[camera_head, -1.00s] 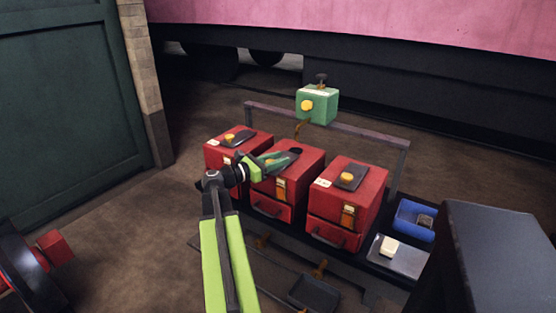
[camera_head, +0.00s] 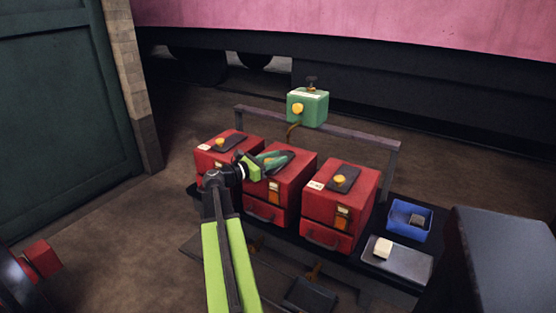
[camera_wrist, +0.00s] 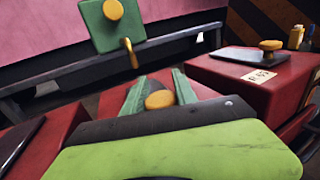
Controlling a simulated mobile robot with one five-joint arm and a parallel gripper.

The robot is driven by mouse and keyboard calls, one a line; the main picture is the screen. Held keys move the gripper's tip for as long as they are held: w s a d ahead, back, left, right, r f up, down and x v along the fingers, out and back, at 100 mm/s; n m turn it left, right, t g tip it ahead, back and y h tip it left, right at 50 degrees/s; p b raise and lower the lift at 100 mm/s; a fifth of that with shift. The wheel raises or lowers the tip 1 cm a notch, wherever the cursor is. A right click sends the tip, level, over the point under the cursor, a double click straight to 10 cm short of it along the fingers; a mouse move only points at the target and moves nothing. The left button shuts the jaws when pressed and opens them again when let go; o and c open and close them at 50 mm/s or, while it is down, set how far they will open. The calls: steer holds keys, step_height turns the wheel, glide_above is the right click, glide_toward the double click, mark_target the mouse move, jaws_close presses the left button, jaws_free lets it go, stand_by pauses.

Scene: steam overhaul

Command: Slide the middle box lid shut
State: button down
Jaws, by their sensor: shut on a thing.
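Three red boxes stand in a row in the head view. The middle box (camera_head: 294,187) has a dark lid on its top, mostly hidden by my gripper (camera_head: 274,161). My gripper reaches over this box from the left. In the wrist view its green fingers (camera_wrist: 160,96) are shut on the lid's yellow knob (camera_wrist: 160,100). No dark opening shows clearly on the box top now, but the fingers hide much of it.
The left box (camera_head: 215,160) and right box (camera_head: 354,205) have dark lids with yellow knobs. A green box (camera_head: 308,109) sits on a rail behind. A blue bin (camera_head: 397,226) and a grey tray (camera_head: 412,264) lie at the right.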

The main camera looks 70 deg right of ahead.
steer(key=c, duration=1)
jaws_free()
steer(key=shift+s+a, duration=0.15)
steer(key=shift+c, duration=0.2)
steer(key=v, duration=1.7)
steer(key=shift+w+a, duration=0.2)
steer(key=shift+w, duration=0.05)
